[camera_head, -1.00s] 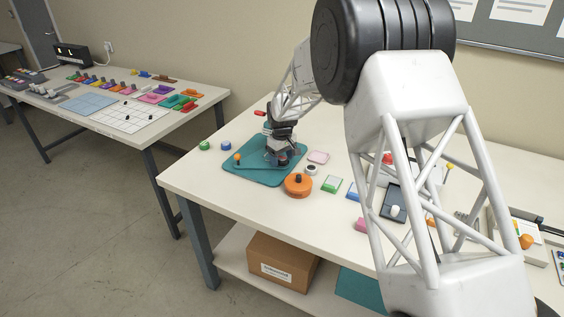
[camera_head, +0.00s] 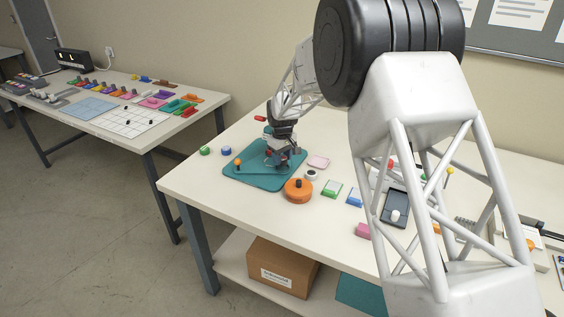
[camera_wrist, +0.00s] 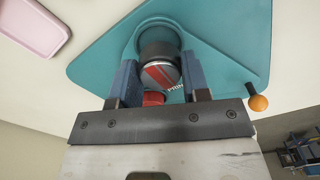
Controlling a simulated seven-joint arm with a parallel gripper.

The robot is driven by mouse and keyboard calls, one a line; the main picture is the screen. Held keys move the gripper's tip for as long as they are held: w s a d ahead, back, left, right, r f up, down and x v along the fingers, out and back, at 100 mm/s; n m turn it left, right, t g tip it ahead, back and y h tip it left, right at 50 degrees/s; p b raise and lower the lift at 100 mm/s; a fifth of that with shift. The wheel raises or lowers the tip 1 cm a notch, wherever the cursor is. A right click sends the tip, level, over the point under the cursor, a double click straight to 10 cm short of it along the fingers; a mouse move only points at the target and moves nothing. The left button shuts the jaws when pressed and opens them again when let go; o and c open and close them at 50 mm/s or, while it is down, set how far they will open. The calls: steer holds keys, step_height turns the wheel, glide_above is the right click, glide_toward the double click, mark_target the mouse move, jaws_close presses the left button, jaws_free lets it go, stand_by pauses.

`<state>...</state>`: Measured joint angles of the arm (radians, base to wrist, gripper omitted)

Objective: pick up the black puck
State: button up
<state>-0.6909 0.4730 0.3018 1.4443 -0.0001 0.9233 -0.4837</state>
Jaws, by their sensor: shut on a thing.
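The black puck (camera_wrist: 158,41) is a short round piece with dark sides and a silver and red face. In the wrist view it sits between the two blue fingers of my gripper (camera_wrist: 159,64), which is shut on it. It is over the raised round part of the teal board (camera_wrist: 95,65); I cannot tell whether it is lifted clear. In the head view my gripper (camera_head: 281,161) is low over the teal board (camera_head: 246,178), and the puck is hard to make out there.
An orange-topped peg (camera_wrist: 258,103) stands at the board's corner. An orange round part (camera_head: 298,190) with a black knob is close in front. A pink tray (camera_head: 318,162) lies to the right. Green and blue caps (camera_head: 226,150) are at the left. The table's front left is clear.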

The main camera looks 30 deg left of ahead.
step_height(320, 180, up, 16)
steer(key=shift+f, duration=0.2)
stand_by(0.8)
steer(key=d+f, duration=0.4)
steer(key=d, duration=0.2)
steer(key=s+d+f, duration=0.1)
steer(key=d+f, duration=0.4)
steer(key=d, duration=0.1)
steer(key=d+f, duration=0.5)
steer(key=d, duration=0.1)
steer(key=shift+s+d+f, duration=0.1)
steer(key=shift+s+f, duration=0.1)
steer(key=shift+s, duration=0.2)
steer(key=shift+w, duration=0.1)
glide_above(319, 163)
steer(key=shift+w+f, duration=0.15)
steer(key=shift+f, duration=0.55)
steer(key=shift+f, duration=0.1)
steer(key=shift+f, duration=1.7)
steer(key=shift+f, duration=0.1)
